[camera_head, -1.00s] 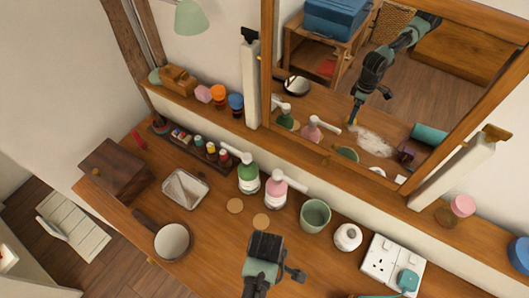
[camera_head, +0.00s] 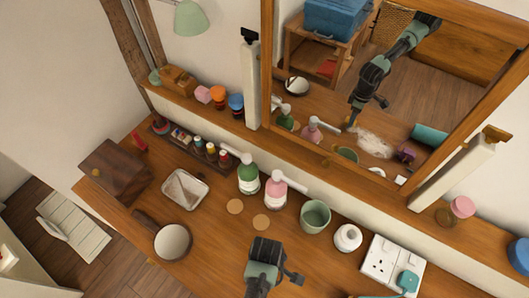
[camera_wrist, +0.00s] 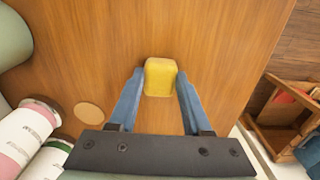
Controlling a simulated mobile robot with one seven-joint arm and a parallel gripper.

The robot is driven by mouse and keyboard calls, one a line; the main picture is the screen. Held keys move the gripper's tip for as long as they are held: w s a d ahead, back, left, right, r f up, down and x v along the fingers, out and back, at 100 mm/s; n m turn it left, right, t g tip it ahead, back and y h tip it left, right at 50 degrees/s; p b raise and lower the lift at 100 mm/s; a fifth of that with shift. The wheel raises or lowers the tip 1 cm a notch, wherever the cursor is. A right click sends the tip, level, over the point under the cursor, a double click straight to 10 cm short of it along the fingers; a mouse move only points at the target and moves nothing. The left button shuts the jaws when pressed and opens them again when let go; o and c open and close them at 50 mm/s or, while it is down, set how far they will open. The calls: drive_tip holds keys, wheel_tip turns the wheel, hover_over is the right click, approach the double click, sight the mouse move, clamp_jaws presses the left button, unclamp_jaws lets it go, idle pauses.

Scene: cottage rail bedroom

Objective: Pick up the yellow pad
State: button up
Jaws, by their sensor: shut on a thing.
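The yellow pad (camera_wrist: 160,77) is a small rounded block in the upper middle of the wrist view. My gripper (camera_wrist: 161,84) has its two blue fingers on either side of the pad, shut on it. The wooden tabletop shows behind the pad, and I cannot tell whether there is a gap beneath it. In the head view my gripper (camera_head: 264,250) is at the lower middle, over the dresser top, and its own body hides the pad. The mirror reflects the arm, with a small yellowish spot at its tip.
The green pump bottle (camera_head: 248,178), pink pump bottle (camera_head: 275,190), green cup (camera_head: 315,216) and white jar (camera_head: 347,238) stand behind my gripper. A round hand mirror (camera_head: 173,242) lies left; a socket plate (camera_head: 381,258) is right.

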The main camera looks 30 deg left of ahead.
clamp_jaws()
drive_tip(key=shift+r, duration=0.15)
wheel_tip(320, 180, up, 10)
idle(0.3)
